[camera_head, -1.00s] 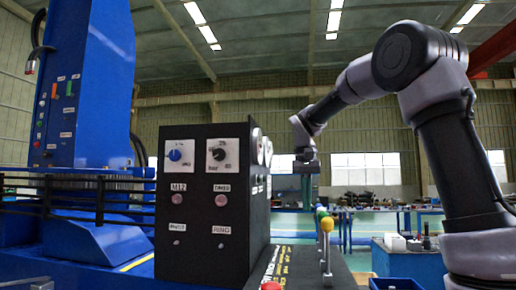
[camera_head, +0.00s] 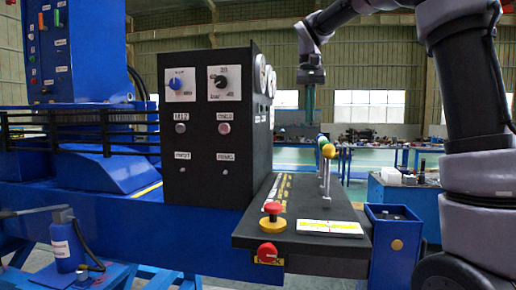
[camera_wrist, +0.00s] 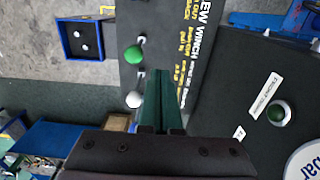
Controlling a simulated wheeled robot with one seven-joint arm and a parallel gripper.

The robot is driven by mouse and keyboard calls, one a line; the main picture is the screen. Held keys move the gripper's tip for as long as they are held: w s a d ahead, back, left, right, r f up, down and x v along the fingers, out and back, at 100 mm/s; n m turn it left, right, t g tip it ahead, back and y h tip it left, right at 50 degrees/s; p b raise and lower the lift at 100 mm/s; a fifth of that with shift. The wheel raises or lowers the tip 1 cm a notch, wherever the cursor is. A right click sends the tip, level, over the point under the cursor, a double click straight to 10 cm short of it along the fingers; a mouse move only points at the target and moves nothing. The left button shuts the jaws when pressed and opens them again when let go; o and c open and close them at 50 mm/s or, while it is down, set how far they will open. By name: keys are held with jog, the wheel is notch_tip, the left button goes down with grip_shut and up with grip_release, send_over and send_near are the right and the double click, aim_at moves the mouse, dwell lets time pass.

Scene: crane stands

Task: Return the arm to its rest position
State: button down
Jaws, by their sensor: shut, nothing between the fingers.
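My arm stands at the right in the head view, its upper joint cut off by the top edge. My gripper (camera_head: 310,112) hangs pointing down beyond the black control box (camera_head: 207,160), above the lever row. In the wrist view my gripper (camera_wrist: 159,72) has its two green fingers together, with nothing held. Below it are a green knob (camera_wrist: 133,54) and a white knob (camera_wrist: 134,99) on the dark winch panel. In the head view the lever knobs include a yellow one (camera_head: 329,151). The gripper appears apart from the levers.
A red emergency button (camera_head: 272,208) sits on the console shelf (camera_head: 300,258). A blue box (camera_head: 395,240) stands to its right. The blue crane column (camera_head: 85,50) rises at the left. Blue workbenches (camera_head: 405,200) stand behind; open hall space lies around them.

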jog(key=s+d+f+m+t+y, duration=0.1)
jog(key=s+d+f+t, duration=0.2)
jog(key=s, duration=0.8)
jog(key=s+d+f+m+t+y, duration=0.1)
jog(key=s+d+f+t, duration=0.3)
jog(key=s, duration=0.6)
notch_tip(320, 180, down, 2)
jog(key=shift+s+d+f, duration=0.1)
jog(key=shift+s+d, duration=0.25)
jog(key=shift+d, duration=0.65)
